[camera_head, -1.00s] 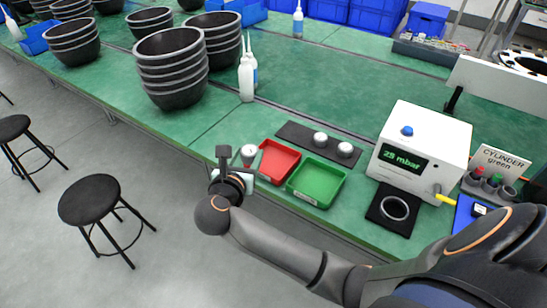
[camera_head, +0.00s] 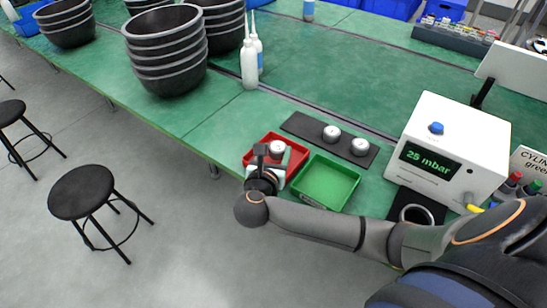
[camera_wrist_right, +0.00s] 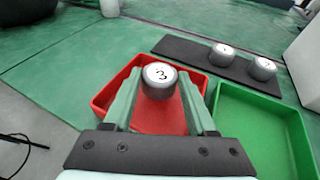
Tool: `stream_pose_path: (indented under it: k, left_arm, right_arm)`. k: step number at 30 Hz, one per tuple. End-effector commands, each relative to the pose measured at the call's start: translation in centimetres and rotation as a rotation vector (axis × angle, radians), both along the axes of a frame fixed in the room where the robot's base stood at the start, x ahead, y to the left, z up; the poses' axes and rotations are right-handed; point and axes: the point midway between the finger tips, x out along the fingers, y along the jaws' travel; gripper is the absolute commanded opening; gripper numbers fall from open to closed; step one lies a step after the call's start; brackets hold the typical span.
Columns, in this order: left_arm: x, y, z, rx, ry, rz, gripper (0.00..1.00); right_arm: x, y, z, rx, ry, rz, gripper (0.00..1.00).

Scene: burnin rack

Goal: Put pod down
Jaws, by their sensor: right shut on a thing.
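My right gripper (camera_head: 268,158) is shut on a pod (camera_head: 277,147), a small grey cylinder with a white top. In the right wrist view the same pod (camera_wrist_right: 160,79) shows the figure 3 on its top, between the two fingers (camera_wrist_right: 160,100). It is over the red tray (camera_head: 297,150); whether it touches the tray floor I cannot tell. The red tray shows no other thing inside in the right wrist view (camera_wrist_right: 150,122). The green tray (camera_head: 327,183) stands just right of it, empty. My left gripper is not in view.
Two more pods (camera_head: 331,133) (camera_head: 360,146) stand on a dark strip (camera_head: 300,124) behind the trays. A white box (camera_head: 452,140) reading 25 mbar stands to the right. White bottles (camera_head: 249,68) and stacked black bowls (camera_head: 165,60) stand at the left back. The table middle (camera_head: 350,75) is clear.

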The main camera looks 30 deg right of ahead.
Motion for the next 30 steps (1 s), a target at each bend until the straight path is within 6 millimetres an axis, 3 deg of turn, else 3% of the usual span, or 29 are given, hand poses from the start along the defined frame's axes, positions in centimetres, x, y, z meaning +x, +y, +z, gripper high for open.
stream_pose_path:
  k: [1,3,11,17,18,25,30]
  left_arm:
    - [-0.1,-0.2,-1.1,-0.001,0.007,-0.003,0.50]
    - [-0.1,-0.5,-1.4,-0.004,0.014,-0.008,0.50]
    - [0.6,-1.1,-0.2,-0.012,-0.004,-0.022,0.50]
    - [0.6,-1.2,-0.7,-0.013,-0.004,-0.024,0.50]
    - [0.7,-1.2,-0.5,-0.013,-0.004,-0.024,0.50]
    - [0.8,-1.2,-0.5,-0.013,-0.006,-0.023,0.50]
    - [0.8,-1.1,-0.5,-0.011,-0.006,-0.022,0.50]
  right_arm:
    - [-0.2,-0.4,-1.2,-0.007,0.000,-0.001,0.00]
    - [-0.5,-0.7,-1.8,-0.005,-0.001,-0.001,0.00]
    - [-0.8,-0.8,-2.0,0.000,-0.001,-0.004,0.00]
    - [-0.8,-0.8,-2.5,0.001,0.000,-0.004,0.00]
    - [-0.7,-0.8,-2.3,0.001,-0.001,-0.003,0.61]
    - [-0.7,-0.8,-2.3,0.000,0.000,-0.004,0.87]
    - [-0.7,-0.8,-2.3,0.000,0.000,-0.004,0.87]
